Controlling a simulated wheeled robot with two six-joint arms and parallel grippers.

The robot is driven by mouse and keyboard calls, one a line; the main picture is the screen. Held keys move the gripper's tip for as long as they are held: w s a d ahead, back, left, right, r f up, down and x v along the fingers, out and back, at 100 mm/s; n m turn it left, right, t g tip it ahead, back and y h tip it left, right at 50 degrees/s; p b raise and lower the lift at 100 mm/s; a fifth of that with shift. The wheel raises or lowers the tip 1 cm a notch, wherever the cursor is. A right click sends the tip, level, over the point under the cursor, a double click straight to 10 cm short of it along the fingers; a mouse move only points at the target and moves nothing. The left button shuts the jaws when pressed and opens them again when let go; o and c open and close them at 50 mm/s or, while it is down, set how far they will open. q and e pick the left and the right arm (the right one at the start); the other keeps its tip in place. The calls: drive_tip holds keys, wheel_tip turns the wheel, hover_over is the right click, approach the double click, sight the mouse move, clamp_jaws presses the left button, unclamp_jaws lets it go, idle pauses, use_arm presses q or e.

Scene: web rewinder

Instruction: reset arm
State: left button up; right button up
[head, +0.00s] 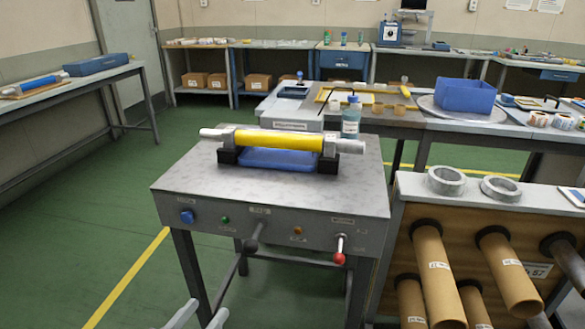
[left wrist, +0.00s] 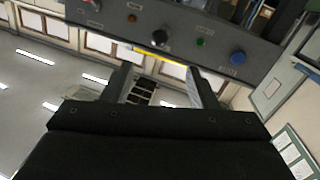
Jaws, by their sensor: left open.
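My left gripper (head: 199,314) shows at the bottom edge of the head view as two pale fingertips set apart. It is open and empty, low in front of the grey metal bench (head: 290,200), and touches nothing that I can see. In the left wrist view its two dark fingers (left wrist: 158,88) stand apart with nothing between them. That picture is upside down and shows the bench's front panel (left wrist: 185,30) beyond the fingers. My right gripper is in neither view.
The bench carries a yellow roller (head: 280,140) on black supports over a blue tray. A red-knobbed lever (head: 339,256) and a black-knobbed lever (head: 251,243) project from its front. Cardboard tubes (head: 437,270) stick out of a rack at right. Green floor is open at left.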

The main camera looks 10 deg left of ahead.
use_arm(q)
drive_tip(key=s+a+f+n+g+y+p, duration=0.15)
drive_tip(key=s+f+g+p, duration=0.45)
drive_tip(key=f, duration=0.6)
drive_tip(key=s+a+f+g+y+p, duration=0.1)
drive_tip(key=s+a+f+g+p, duration=0.25)
drive_tip(key=s+f, duration=0.6)
drive_tip(key=s+a+f+g+y+p, duration=0.2)
drive_tip(key=s+f+g+p, duration=0.3)
drive_tip(key=f, duration=0.8)
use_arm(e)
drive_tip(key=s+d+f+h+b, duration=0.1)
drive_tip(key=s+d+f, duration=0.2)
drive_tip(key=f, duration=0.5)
use_arm(q)
drive_tip(key=s+a+f+g+p, duration=0.1)
drive_tip(key=s+a+p, duration=0.1)
drive_tip(key=s+p, duration=0.7)
drive_tip(key=shift+s+g, duration=0.35)
drive_tip(key=shift+s, duration=0.35)
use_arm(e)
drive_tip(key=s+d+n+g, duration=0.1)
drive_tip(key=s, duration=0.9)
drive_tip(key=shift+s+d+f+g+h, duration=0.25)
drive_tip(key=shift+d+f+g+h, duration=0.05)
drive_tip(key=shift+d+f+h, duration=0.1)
use_arm(q)
drive_tip(key=shift+m+y, duration=0.25)
